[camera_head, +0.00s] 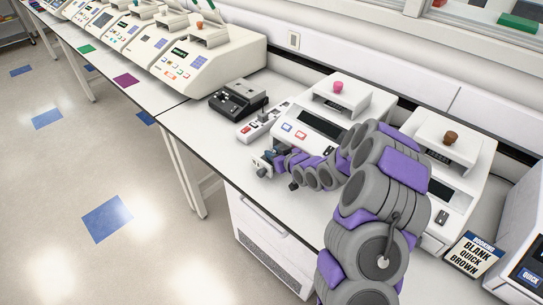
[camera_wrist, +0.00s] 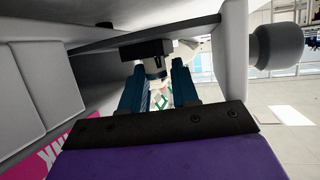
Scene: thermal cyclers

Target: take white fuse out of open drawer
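My gripper (camera_head: 268,164) is low in front of a white machine on the bench, at the bench's front side. In the wrist view its two teal fingers (camera_wrist: 158,78) stand apart, one on each side of a small white and grey piece (camera_wrist: 154,67) that may be the white fuse. The piece hangs below a black block (camera_wrist: 146,49). I see a gap on the right finger's side; contact on the left is unclear. A small white part (camera_head: 259,163) shows beside the gripper in the head view; I cannot tell whether it is the open drawer.
A white machine with a pink knob (camera_head: 338,87) stands behind the gripper; one with a brown knob (camera_head: 450,138) is right. A black device (camera_head: 238,98) sits left. A grey knob (camera_wrist: 277,46) is close right in the wrist view. The floor (camera_head: 70,180) at left is clear.

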